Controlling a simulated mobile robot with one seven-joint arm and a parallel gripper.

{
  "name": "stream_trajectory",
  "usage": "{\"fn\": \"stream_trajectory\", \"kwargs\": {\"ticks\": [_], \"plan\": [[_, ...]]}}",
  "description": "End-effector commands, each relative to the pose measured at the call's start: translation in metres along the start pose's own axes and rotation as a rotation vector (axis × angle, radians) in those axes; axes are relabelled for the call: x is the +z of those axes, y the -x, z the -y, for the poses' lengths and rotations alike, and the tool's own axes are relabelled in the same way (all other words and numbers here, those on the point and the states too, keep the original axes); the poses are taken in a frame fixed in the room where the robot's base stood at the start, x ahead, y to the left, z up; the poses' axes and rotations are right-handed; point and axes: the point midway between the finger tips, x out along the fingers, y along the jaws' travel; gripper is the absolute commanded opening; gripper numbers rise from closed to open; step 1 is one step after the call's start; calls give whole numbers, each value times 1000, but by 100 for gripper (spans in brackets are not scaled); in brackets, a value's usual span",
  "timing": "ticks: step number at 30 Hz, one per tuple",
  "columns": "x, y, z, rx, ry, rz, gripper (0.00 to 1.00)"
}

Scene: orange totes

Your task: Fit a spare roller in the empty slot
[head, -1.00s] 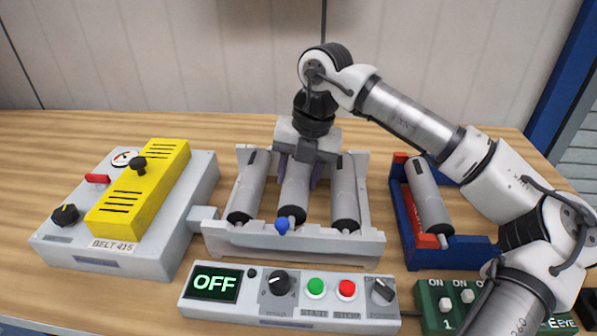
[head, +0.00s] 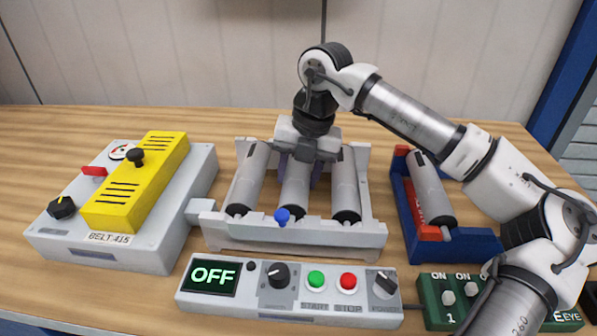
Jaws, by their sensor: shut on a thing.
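My gripper (head: 308,151) points down over the roller frame (head: 295,238) in the head view. It is shut on the middle grey roller (head: 294,192), near that roller's far end. The middle roller lies between the left roller (head: 247,182) and the right roller (head: 345,185), roughly in line with them. Whether its ends are fully seated I cannot tell; my gripper hides the far end. A blue knob (head: 282,215) stands at the frame's front, before the middle roller. Another grey roller (head: 430,190) lies in the blue and red holder (head: 455,245) on the right.
A control panel (head: 235,310) showing OFF stands in front of the frame. A grey box (head: 115,250) with a yellow cover (head: 135,185) stands left. A green switch box (head: 435,300) is at front right, near my arm. The wooden table (head: 60,125) is clear at back left.

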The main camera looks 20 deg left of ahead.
Motion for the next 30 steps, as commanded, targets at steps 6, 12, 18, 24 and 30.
{"fn": "stream_trajectory", "kwargs": {"ticks": [6, 12, 18, 24, 30], "plan": [[0, 0, 0, 1, 0, 1, 9], [0, -3, 0, 0, 0, 1, 9], [0, -5, 1, 0, 0, 1, 46], [0, -4, 1, 0, 0, 1, 70], [0, -5, 1, -1, 0, -1, 70]]}}
